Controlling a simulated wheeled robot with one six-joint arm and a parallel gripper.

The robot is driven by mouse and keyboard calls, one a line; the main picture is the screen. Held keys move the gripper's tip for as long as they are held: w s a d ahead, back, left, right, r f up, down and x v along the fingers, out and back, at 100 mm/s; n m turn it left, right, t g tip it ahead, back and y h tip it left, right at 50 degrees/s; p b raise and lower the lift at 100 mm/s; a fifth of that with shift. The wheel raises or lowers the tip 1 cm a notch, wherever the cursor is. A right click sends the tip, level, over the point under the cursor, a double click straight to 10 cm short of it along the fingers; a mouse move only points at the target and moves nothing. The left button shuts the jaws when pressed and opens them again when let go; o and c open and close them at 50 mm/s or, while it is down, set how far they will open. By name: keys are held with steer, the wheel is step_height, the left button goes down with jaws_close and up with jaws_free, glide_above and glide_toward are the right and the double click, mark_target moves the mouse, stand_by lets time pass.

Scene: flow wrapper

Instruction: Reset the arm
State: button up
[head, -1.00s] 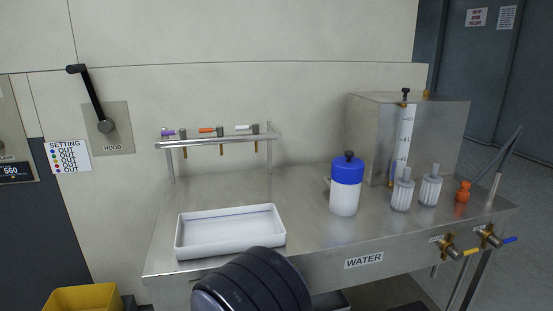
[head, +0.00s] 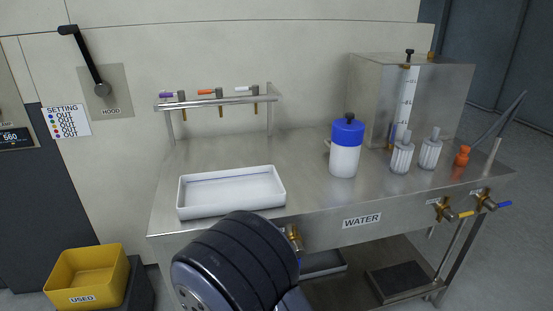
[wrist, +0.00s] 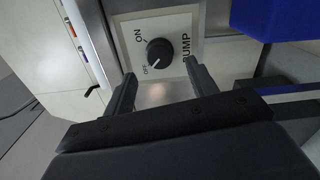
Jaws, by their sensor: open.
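My gripper (wrist: 160,88) shows in the wrist view with its two dark fingers apart and nothing between them. Beyond the fingertips is a black rotary knob (wrist: 160,52) on a plate marked ON, OFF and PUMP. The knob's pointer is toward OFF. I cannot tell how far the fingertips are from the plate. In the head view a dark, rounded part of my arm (head: 235,262) rises in front of the bench's front edge. The gripper itself is not in the head view.
The steel bench (head: 300,150) holds a white tray (head: 230,205), a blue-lidded container (head: 345,150), two ribbed jars (head: 402,157) and an orange bottle (head: 462,156). A rack (head: 220,100) stands behind. A yellow USED bin (head: 85,278) is at lower left. A blue thing (wrist: 275,20) is close by in the wrist view.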

steer(key=shift+w+a+m+b, duration=0.2)
steer(key=shift+w+m+b, duration=0.5)
steer(key=shift+m+b, duration=1.7)
steer(key=shift+w+a+m+b, duration=0.15)
steer(key=shift+w+m+b, duration=0.75)
steer(key=shift+m, duration=2.75)
steer(key=shift+w+a+m+b, duration=0.2)
steer(key=shift+w+m+b, duration=0.35)
steer(key=shift+m+b, duration=1.95)
steer(key=shift+m+p, duration=0.55)
steer(key=shift+p, duration=0.05)
